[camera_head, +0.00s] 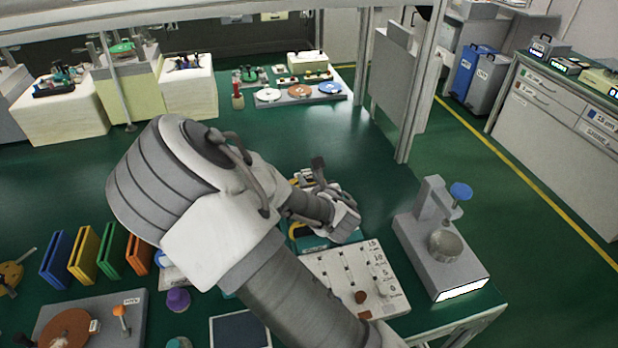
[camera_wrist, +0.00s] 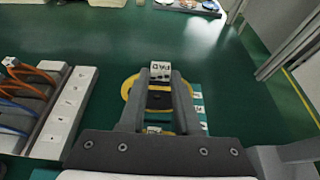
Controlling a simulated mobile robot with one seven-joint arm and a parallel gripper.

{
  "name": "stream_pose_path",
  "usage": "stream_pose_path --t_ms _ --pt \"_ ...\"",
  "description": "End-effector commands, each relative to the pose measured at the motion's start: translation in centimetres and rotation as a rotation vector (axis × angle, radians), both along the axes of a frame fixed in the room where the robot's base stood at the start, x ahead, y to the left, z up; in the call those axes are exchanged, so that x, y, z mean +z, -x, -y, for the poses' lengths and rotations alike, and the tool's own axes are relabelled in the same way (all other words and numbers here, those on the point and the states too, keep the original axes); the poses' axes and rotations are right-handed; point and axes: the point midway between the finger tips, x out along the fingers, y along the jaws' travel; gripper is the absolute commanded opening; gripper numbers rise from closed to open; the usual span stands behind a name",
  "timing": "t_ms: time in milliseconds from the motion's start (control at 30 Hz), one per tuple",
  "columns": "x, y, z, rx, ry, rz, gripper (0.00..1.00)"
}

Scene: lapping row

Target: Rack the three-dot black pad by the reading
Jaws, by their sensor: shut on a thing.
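My gripper (camera_head: 322,192) is low over the bench, in the middle of the head view. In the wrist view its two fingers (camera_wrist: 158,103) are shut on a black pad (camera_wrist: 159,98), with a white tag reading PAD (camera_wrist: 161,70) at its far end. Dots on the pad cannot be made out. A yellow-rimmed piece (camera_wrist: 128,88) lies below the fingers; whether the pad touches it is unclear. A grey gauge (camera_head: 433,247) with a lit, unreadable display (camera_head: 462,290) stands to the right.
Blue, yellow, green and orange upright plates (camera_head: 98,250) stand at the left. A grey plate with a brown disc (camera_head: 66,330) and a purple knob (camera_head: 178,299) are in front. A tray of coloured discs (camera_head: 300,92) is at the back. Green bench between is clear.

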Motion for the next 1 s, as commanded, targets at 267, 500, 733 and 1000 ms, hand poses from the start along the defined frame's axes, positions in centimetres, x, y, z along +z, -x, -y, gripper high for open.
stream_pose_path --t_ms 267,500,733,1000 --pt "-3.2 0.0 0.0 0.001 0.001 0.0 0.0" --pt "-4.5 0.0 0.0 0.001 -0.001 0.001 0.0" --pt "-4.5 0.0 0.0 0.001 -0.001 0.001 0.0" --pt "-4.5 0.0 0.0 0.001 -0.001 0.001 0.0"
